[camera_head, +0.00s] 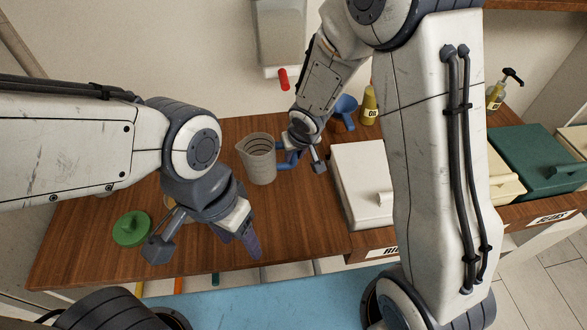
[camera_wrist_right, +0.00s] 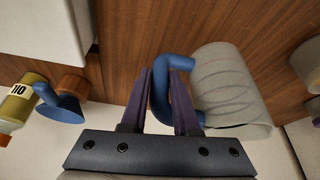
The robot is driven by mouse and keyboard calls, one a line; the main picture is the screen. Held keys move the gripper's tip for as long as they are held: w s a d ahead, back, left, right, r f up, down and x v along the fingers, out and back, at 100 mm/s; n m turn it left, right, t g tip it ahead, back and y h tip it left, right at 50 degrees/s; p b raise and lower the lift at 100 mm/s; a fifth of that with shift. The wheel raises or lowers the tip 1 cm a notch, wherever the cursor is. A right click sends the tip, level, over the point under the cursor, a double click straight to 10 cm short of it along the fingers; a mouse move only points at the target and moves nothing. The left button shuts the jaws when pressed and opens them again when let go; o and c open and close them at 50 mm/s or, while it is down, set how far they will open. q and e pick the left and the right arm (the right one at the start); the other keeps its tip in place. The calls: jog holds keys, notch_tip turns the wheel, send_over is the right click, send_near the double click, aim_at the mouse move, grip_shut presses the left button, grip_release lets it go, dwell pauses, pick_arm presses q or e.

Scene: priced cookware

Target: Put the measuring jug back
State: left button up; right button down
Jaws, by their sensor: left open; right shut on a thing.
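The measuring jug (camera_head: 258,160) is a translucent grey ribbed cup with a blue handle, upright at the middle of the wooden counter in the head view. In the right wrist view the jug (camera_wrist_right: 232,90) lies to the right of the fingers. My right gripper (camera_head: 300,157) is shut on its blue handle (camera_wrist_right: 160,88), with the purple fingers (camera_wrist_right: 160,95) on either side of the handle. I cannot tell whether the jug touches the counter. My left gripper (camera_head: 205,245) is open and empty above the counter's front left, its purple finger pointing down.
A green lid (camera_head: 131,229) lies at the counter's left. A blue funnel (camera_head: 345,108) and an oil bottle (camera_head: 369,106) stand at the back. A white lidded bin (camera_head: 360,180) is right of the jug, with a green bin (camera_head: 540,158) further right. A dispenser (camera_head: 280,32) hangs on the wall.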

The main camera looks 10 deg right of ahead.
aim_at(295, 163)
jog(key=shift+w+a+f+b, duration=0.1)
jog(key=shift+f+b, duration=1.75)
jog(key=shift+f, duration=0.15)
jog(key=shift+f, duration=0.1)
jog(key=shift+f, duration=0.15)
jog(key=c, duration=0.7)
grip_release()
jog(key=shift+o, duration=0.2)
jog(key=shift+r, duration=0.2)
